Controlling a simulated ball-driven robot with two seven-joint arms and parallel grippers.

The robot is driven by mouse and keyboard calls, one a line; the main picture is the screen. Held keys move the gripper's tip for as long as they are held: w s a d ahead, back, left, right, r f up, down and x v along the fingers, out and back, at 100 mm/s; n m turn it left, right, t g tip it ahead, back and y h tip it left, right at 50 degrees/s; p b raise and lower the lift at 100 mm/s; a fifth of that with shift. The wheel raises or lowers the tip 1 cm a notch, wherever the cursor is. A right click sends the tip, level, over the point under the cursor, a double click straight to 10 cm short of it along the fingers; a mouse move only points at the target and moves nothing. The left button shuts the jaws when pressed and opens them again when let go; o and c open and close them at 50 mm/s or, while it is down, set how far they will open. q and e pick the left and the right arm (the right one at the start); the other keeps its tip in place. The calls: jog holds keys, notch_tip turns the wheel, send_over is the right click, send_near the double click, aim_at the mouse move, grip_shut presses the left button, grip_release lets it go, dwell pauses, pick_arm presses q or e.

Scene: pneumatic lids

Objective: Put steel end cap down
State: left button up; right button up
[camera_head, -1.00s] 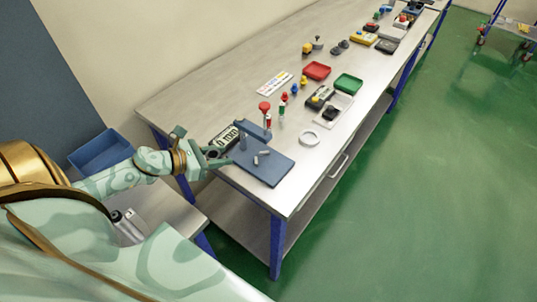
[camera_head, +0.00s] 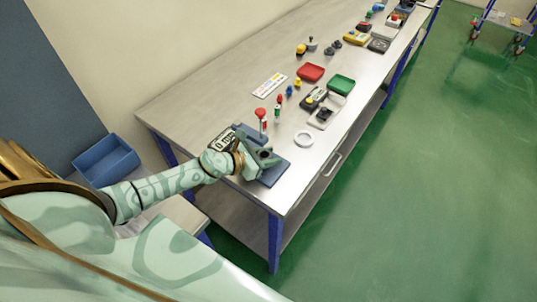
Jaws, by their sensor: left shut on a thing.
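My left gripper (camera_head: 268,157) is over the blue-grey base plate (camera_head: 273,177) at the near end of the steel workbench. It is shut on a small dark grey piece, which I take to be the steel end cap (camera_head: 266,153). The cap is small and partly covered by the fingers. I cannot tell whether it touches the plate. The gripper and wrist hide most of the plate and the small metal parts on it. A red-knobbed lever (camera_head: 261,113) stands at the plate's back edge. My right gripper is not in view.
A blue bin (camera_head: 104,160) is at left. Bare bench top lies along the wall side.

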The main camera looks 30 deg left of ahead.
pick_arm(q)
jog(key=shift+a, duration=0.1)
jog(key=shift+f, duration=0.15)
jog(key=o, duration=1.2)
jog(key=shift+r, duration=0.2)
jog(key=v, duration=1.1)
jog(key=shift+f, duration=0.15)
jog(key=shift+s+a+r, duration=0.25)
jog(key=shift+s+r, duration=0.05)
jog(key=shift+s, duration=0.1)
